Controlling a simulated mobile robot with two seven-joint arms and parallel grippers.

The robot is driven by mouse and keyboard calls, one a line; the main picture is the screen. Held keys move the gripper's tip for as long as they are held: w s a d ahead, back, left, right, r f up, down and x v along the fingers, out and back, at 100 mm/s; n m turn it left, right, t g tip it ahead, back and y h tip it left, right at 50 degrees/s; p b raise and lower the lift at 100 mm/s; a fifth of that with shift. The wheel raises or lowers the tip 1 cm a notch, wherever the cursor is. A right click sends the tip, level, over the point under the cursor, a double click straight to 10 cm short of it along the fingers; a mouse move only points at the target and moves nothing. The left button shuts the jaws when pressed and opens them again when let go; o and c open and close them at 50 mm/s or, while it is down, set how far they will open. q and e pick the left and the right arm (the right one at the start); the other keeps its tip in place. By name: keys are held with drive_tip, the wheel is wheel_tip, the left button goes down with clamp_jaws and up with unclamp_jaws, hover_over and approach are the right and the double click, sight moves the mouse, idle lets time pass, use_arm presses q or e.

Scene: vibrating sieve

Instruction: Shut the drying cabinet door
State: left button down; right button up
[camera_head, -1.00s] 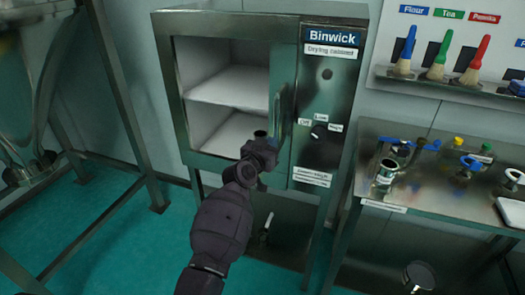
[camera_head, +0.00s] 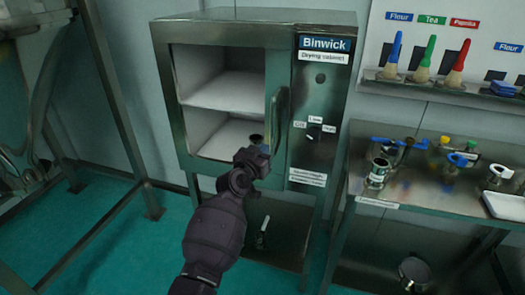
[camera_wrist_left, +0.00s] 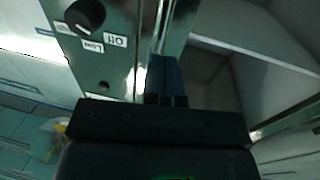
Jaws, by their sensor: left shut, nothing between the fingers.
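The drying cabinet (camera_head: 325,70) stands in the middle of the head view, its compartment showing a white shelf. Its door (camera_head: 276,98) stands open, swung out on the control-panel side and seen nearly edge-on, with a curved handle (camera_head: 283,118). My left gripper (camera_head: 250,160) is shut and empty, in front of the opening by the door's lower part; contact cannot be told. In the left wrist view the shut fingers (camera_wrist_left: 165,80) point at a vertical metal strip between the control panel and the compartment. My right gripper is not in view.
A metal table (camera_head: 400,195) with jars and clamps stands at the right, below a brush rack (camera_head: 430,85). A metal frame (camera_head: 115,115) stands at the left. Green floor lies between.

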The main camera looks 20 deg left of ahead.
use_arm(q)
drive_tip(key=shift+s+a+n, duration=0.8)
drive_tip(key=shift+s+a, duration=0.7)
drive_tip(key=shift+s, duration=3.95)
drive_tip(key=s+a+f+g+y, duration=0.1)
drive_tip(key=s+a+f+g, duration=0.2)
drive_tip(key=s+f, duration=0.8)
drive_tip(key=s+a+f+g+y, duration=0.2)
drive_tip(key=s+f, duration=0.9)
drive_tip(key=s, duration=0.7)
drive_tip(key=shift+s+a+f+g+y, duration=0.25)
drive_tip(key=shift+a+g, duration=0.25)
drive_tip(key=shift+a, duration=0.35)
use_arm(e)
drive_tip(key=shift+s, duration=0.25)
use_arm(q)
drive_tip(key=shift+w, duration=0.1)
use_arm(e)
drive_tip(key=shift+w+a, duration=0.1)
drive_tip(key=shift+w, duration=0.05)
